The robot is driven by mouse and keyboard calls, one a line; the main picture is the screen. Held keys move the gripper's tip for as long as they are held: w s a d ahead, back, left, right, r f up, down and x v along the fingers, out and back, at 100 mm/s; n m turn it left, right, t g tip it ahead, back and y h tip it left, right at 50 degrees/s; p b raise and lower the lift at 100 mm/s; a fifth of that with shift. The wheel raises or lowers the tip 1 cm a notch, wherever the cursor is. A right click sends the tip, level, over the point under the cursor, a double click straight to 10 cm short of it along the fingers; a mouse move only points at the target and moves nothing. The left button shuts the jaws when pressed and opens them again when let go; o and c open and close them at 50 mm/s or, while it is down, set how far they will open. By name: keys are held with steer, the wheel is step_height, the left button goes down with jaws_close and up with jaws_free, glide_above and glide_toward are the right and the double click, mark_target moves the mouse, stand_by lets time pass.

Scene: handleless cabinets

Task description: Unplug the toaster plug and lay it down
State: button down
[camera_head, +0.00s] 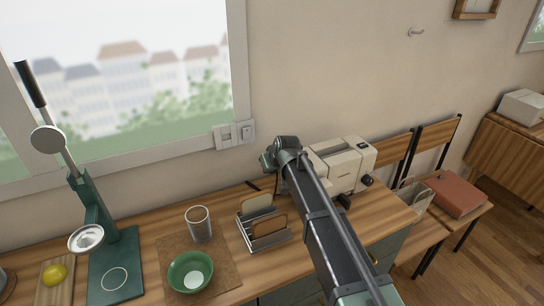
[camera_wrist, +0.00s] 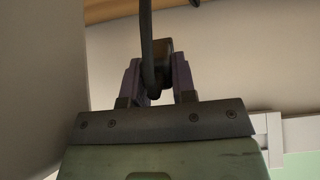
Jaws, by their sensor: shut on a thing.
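The cream toaster (camera_head: 342,162) stands on the wooden counter, right of my gripper and partly hidden by my arm. My gripper (camera_head: 272,160) is beside the toaster's left side, close to the wall, right of and below the wall outlet plate (camera_head: 234,135). In the wrist view my gripper (camera_wrist: 156,66) is shut on a dark plug (camera_wrist: 160,55), with a black cord (camera_wrist: 147,30) running across it. The plug is hidden in the head view. Its prongs cannot be seen. No contact between the plug and the outlet shows.
A toast rack (camera_head: 263,224), a glass (camera_head: 199,223) and a green bowl (camera_head: 190,272) stand left of my arm. A green lever press (camera_head: 95,215) is further left. Chairs (camera_head: 425,165) stand to the right. Some counter (camera_head: 228,202) is bare behind the rack.

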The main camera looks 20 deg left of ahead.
steer(key=shift+s+f+b, duration=0.1)
steer(key=shift+f+b, duration=0.2)
step_height(320, 180, down, 6)
steer(key=b, duration=0.6)
steer(key=shift+f, duration=0.25)
steer(key=c, duration=0.8)
jaws_free()
steer(key=shift+c, duration=0.2)
steer(key=p+v, duration=0.8)
steer(key=v, duration=0.3)
